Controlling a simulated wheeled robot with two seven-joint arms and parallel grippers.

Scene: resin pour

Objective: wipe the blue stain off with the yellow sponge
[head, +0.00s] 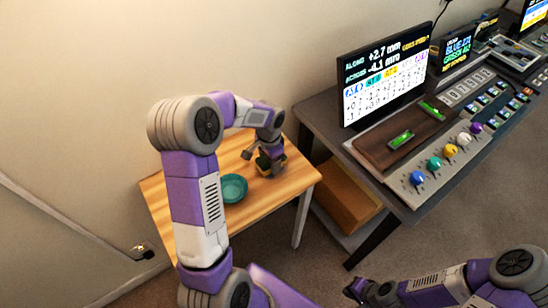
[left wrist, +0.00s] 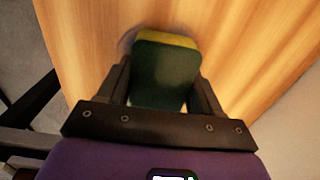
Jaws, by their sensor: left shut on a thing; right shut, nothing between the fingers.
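The sponge (left wrist: 166,70) has a dark green face and a yellow layer that shows along its far edge. My left gripper (head: 266,160) is shut on it over the small wooden table (head: 301,177); both fingers flank it in the left wrist view. The sponge is close to or on the tabletop; contact cannot be told. A faint greyish-blue mark (left wrist: 127,40) shows on the wood beside the sponge's far left corner, partly hidden by it. I cannot make out the stain in the head view. My right gripper (head: 356,290) is shut and empty, low at the bottom, away from the table.
A teal bowl (head: 234,188) stands on the wooden table, left of and nearer than my left gripper. A dark desk with a monitor (head: 385,78) and a control panel with coloured knobs (head: 440,162) stands to the right.

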